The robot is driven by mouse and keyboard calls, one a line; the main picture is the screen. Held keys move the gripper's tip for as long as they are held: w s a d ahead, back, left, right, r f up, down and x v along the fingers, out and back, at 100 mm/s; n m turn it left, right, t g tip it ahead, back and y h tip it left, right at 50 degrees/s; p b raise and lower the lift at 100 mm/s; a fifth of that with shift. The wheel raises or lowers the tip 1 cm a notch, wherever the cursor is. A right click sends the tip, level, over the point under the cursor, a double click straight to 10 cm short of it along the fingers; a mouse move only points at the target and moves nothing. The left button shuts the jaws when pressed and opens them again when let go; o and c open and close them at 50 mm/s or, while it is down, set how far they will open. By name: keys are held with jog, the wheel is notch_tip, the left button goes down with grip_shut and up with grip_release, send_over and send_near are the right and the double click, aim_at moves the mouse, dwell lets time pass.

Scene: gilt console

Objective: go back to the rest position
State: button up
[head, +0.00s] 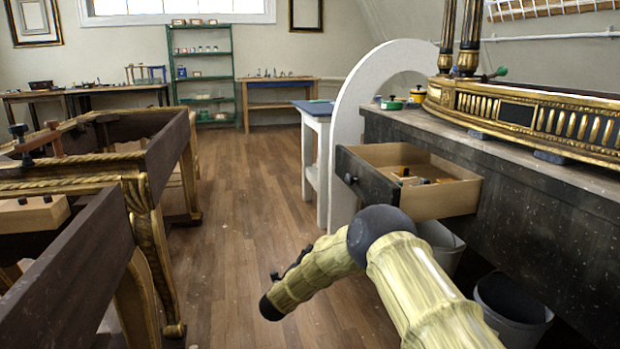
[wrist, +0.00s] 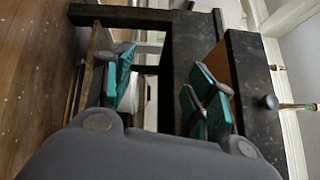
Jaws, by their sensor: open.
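My gripper (wrist: 163,88) shows in the wrist view with its two teal-padded fingers spread wide apart. No object shows between the pads. My arm (head: 420,285) shows in the head view, reaching from the lower right toward the middle, over the floor in front of the workbench. I cannot make out the gripper's fingers in the head view.
A dark workbench (head: 560,185) stands at right with an open drawer (head: 455,197) holding small items. Its knob (wrist: 268,102) shows in the wrist view. A grey bin (head: 512,312) stands below. Gilt-framed furniture (head: 75,250) fills the left. The wooden floor (head: 250,190) between is clear.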

jog(key=s+d+f+n+g+y, duration=0.4)
jog(key=s+f+n, duration=0.4)
jog(key=s+f, duration=0.5)
jog(key=s+d+f+n+g+y, duration=0.2)
jog(key=s+d+f+n+y, duration=0.35)
jog(key=s+f, duration=0.7)
jog(key=s+d+f+n+g, duration=0.1)
jog(key=s+d+n+g, duration=0.25)
jog(key=s, duration=0.75)
jog(key=s+d+f+n+g, duration=0.2)
jog(key=s+d+n, duration=0.15)
jog(key=s, duration=0.75)
jog(key=s+d+f+n+g, duration=0.1)
jog(key=s+d+n+g, duration=0.25)
jog(key=s, duration=0.75)
jog(key=s+d+r+n+g+p, duration=0.1)
jog(key=s+d+r+g, duration=0.15)
jog(key=s, duration=0.95)
notch_tip(320, 180, up, 38)
jog(key=w+p, duration=0.1)
jog(key=p, duration=3.7)
jog(key=shift+t+h, duration=0.35)
jog(key=shift+t, duration=0.1)
